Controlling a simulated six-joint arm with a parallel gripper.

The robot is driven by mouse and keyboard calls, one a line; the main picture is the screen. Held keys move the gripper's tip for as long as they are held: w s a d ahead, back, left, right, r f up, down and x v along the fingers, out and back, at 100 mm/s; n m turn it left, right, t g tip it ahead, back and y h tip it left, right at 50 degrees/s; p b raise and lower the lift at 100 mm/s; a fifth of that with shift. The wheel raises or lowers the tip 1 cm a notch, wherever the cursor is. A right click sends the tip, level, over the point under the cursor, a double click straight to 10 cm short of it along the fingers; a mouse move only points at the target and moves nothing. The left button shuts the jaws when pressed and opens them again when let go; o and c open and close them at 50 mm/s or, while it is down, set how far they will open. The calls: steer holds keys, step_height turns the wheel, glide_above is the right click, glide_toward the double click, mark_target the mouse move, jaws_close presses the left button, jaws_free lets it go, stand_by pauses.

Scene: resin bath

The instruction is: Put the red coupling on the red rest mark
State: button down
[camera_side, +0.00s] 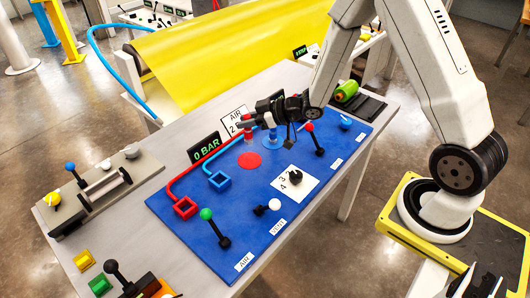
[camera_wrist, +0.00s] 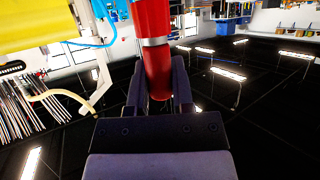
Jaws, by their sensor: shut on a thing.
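My gripper (camera_side: 252,122) is shut on the red coupling (camera_side: 248,136) and holds it by its upper part. In the wrist view the coupling (camera_wrist: 152,25) is a red cylinder with a silver band, between the two dark fingers. The red rest mark (camera_side: 250,160) is a flat red disc on the blue panel (camera_side: 185,224). In the side view the coupling appears just behind the mark. I cannot tell how high it is above the panel. The fingers partly hide the coupling.
A blue disc with a blue piece (camera_side: 270,141) stands close to the right of the coupling. A black lever with a red knob (camera_side: 315,140) is further right. Red and blue square sockets (camera_side: 185,207) lie to the left. A "0 BAR" sign (camera_side: 205,149) stands behind.

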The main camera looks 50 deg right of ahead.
mark_target(248, 139)
steer(key=shift+f, duration=1.65)
steer(key=shift+f, duration=1.75)
steer(key=shift+f, duration=0.3)
steer(key=shift+c, duration=2.4)
jaws_free()
steer(key=shift+r, duration=0.15)
steer(key=shift+r, duration=0.15)
steer(key=v, duration=1.2)
